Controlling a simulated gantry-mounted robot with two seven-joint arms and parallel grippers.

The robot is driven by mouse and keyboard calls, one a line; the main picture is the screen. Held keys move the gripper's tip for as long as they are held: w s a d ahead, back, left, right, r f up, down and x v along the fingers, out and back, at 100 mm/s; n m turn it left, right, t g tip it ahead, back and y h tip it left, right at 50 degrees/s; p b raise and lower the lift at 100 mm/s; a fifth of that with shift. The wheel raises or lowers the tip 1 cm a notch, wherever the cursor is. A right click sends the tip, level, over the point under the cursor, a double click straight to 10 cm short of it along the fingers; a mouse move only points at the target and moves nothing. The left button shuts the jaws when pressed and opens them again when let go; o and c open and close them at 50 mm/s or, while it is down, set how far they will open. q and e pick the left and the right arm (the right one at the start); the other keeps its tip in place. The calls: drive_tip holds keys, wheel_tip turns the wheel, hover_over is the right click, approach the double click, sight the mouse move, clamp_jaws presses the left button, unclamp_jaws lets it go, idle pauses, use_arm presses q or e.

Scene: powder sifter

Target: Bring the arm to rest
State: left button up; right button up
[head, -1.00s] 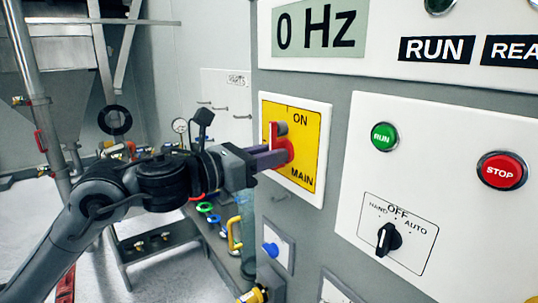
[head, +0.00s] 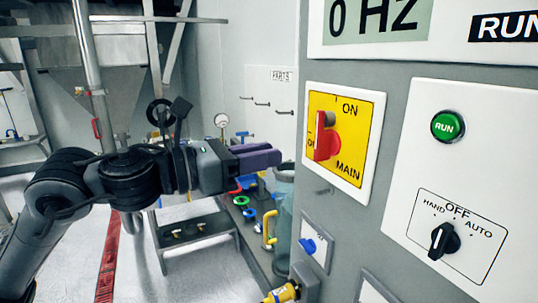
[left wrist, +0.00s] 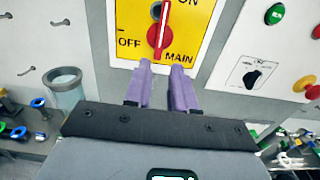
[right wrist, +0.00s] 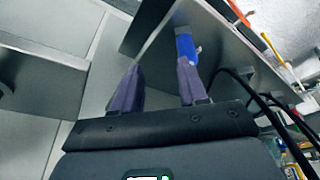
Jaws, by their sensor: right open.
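The main switch has a yellow plate (head: 352,165) and a red handle (head: 325,140) on the grey cabinet front. The handle stands about upright; in the left wrist view the handle (left wrist: 162,28) points up towards ON. My left gripper (head: 262,160) is left of the switch and apart from it. In the left wrist view its purple fingers (left wrist: 161,72) have a narrow empty gap between them, below the plate. My right gripper (right wrist: 158,66) shows only in the right wrist view. Its fingers are spread and hold nothing.
Right of the switch are a green RUN button (head: 447,126) and a black selector knob (head: 444,240). A clear cylinder (head: 283,215) and coloured valves stand below my left gripper. In the right wrist view a blue part (right wrist: 185,46) lies just beyond one finger.

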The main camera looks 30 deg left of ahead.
idle(0.3)
use_arm(q)
drive_tip(key=w+d+f+n, duration=0.2)
drive_tip(key=d+f+n, duration=0.15)
drive_tip(key=f, duration=0.35)
drive_tip(key=w+d+f+n, duration=0.2)
drive_tip(key=d+f+n, duration=0.15)
drive_tip(key=f, duration=0.25)
wheel_tip(320, 180, down, 17)
drive_tip(key=s+n+y, duration=0.3)
drive_tip(key=n+y, duration=0.2)
drive_tip(key=n, duration=0.9)
drive_tip(key=s+a+f+n+g+y, duration=0.1)
drive_tip(key=s+f+n+g+y, duration=0.15)
drive_tip(key=s+f+n, duration=0.5)
drive_tip(key=s+a+f+n+g+y, duration=0.2)
drive_tip(key=s+f+n+g, duration=0.15)
drive_tip(key=f, duration=0.65)
drive_tip(key=s+a+f+n+g, duration=0.1)
drive_tip(key=s+f+n+g, duration=0.3)
drive_tip(key=s, duration=0.4)
drive_tip(key=s+a+f+n+g, duration=0.1)
drive_tip(key=s+f+n, duration=0.4)
drive_tip(key=s+f, duration=0.15)
wheel_tip(320, 180, up, 26)
drive_tip(key=s+p, duration=0.1)
drive_tip(key=p, duration=2.4)
drive_tip(key=shift+p, duration=0.4)
drive_tip(key=shift+d+f, duration=0.1)
drive_tip(key=shift+f, duration=0.05)
